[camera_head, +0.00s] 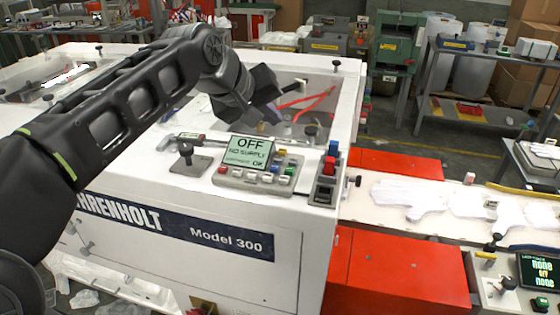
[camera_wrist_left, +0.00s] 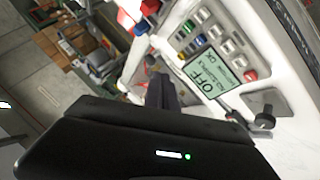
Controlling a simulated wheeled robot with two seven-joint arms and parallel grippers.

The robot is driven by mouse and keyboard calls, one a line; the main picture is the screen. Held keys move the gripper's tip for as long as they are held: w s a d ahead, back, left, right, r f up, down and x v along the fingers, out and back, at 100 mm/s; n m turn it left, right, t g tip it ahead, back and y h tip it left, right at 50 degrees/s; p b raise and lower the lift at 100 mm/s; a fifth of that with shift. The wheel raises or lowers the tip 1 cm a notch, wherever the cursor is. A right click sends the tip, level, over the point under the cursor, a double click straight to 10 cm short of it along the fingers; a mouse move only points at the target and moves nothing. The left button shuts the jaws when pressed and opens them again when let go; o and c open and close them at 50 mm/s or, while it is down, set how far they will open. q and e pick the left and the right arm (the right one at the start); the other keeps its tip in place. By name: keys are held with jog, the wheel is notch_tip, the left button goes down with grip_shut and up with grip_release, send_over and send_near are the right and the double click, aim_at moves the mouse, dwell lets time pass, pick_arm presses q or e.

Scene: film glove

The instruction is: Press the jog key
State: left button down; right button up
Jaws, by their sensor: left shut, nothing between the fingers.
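The control panel's keypad (camera_head: 262,178) sits on the white machine's front edge, with small white, red and other coloured keys around a pale green display (camera_head: 247,151). The display reads OFF, NO SUPPLY and OK. The key labels are too small to read, so I cannot tell which key is the jog key. My left gripper (camera_head: 268,112) is shut and empty above and behind the panel, apart from the keys. In the left wrist view, its dark fingers (camera_wrist_left: 163,88) show beside the panel, with the display (camera_wrist_left: 212,77) and a red key (camera_wrist_left: 250,75) in sight. My right gripper is not in view.
A box with red and blue buttons (camera_head: 328,168) stands right of the panel. A black knob on a plate (camera_head: 188,155) stands left of it. Behind is an open recess with red tubing (camera_head: 315,102). White gloves (camera_head: 410,198) lie on the belt at right.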

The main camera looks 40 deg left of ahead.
aim_at(272, 169)
pick_arm(q)
notch_tip(272, 169, down, 9)
jog(key=b, duration=0.7)
jog(key=shift+r, duration=0.1)
dwell(2.0)
jog(key=shift+f+b, duration=0.45)
jog(key=shift+f+b, duration=0.45)
dwell(0.5)
dwell(0.3)
jog(key=shift+r+p, duration=0.7)
jog(key=shift+r, duration=0.2)
